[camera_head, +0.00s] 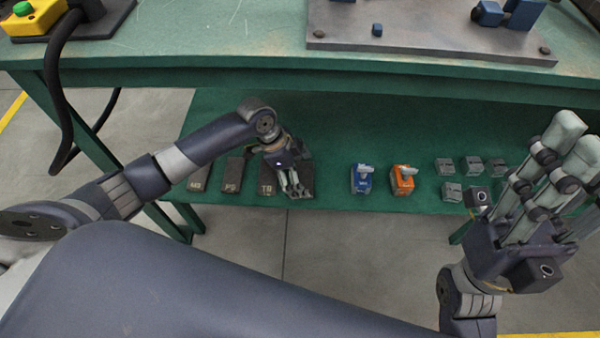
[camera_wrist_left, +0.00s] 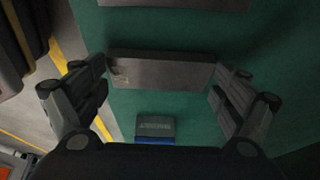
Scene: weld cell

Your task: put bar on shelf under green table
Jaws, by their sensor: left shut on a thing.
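The green table (camera_head: 220,66) crosses the head view, with its green shelf (camera_head: 330,125) below. My left gripper (camera_head: 291,186) is down at the shelf, shut on a dark flat bar (camera_head: 306,178). The left wrist view shows this bar (camera_wrist_left: 160,70) lying crosswise between the fingers (camera_wrist_left: 160,88), one finger at each end. Another dark bar (camera_head: 232,174) marked PG and one at the far left (camera_head: 200,177) lie on the shelf, left of the held bar. I cannot tell whether the held bar touches the shelf. My right gripper (camera_head: 550,170) is open and empty, fingers pointing up, at the right.
A blue clamp-like item (camera_head: 361,180) and an orange one (camera_head: 403,180) stand on the shelf right of the held bar. Several small grey blocks (camera_head: 471,166) are farther right. A metal plate (camera_head: 420,38) and a yellow button box (camera_head: 35,17) with a black cable are on the tabletop.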

